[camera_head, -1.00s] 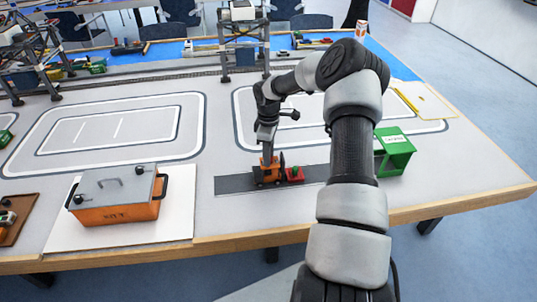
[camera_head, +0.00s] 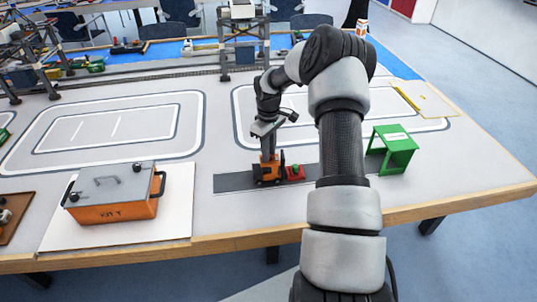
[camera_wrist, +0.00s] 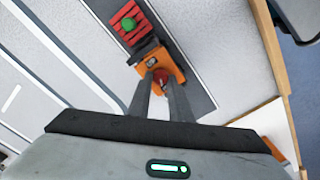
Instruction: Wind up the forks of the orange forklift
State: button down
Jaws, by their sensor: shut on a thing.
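The orange forklift (camera_head: 268,172) stands on a dark grey strip (camera_head: 235,182) on the table. Its dark mast faces a red pallet (camera_head: 296,173) carrying a round green piece (camera_wrist: 129,24). In the wrist view the forklift (camera_wrist: 170,66) lies beyond my fingers, with a red knob (camera_wrist: 160,75) on its top. My gripper (camera_wrist: 161,82) points down from above and is shut on the red knob; it also shows in the head view (camera_head: 269,157). The fingers cover part of the knob. The fork height is too small to tell.
A green open-fronted shed (camera_head: 398,150) stands right of my arm. An orange box with a grey lid (camera_head: 115,195) sits on a white board (camera_head: 60,235) at left. Gantry cranes (camera_head: 243,35) stand behind. The table's wooden front edge (camera_head: 220,245) is near.

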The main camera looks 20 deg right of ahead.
jog(key=m+b, duration=0.1)
jog(key=m, duration=0.3)
jog(key=shift+d+m+b, duration=0.1)
jog(key=shift+m+b, duration=0.2)
jog(key=shift+b, duration=0.1)
jog(key=m+b, duration=0.1)
jog(key=m, duration=0.2)
jog(key=shift+m, duration=0.4)
jog(key=m, duration=0.3)
jog(key=shift+d+b, duration=0.1)
jog(key=shift+b, duration=0.25)
jog(key=shift+s+d+m, duration=0.1)
jog(key=shift+m, duration=2.1)
jog(key=c, duration=1.6)
grip_release()
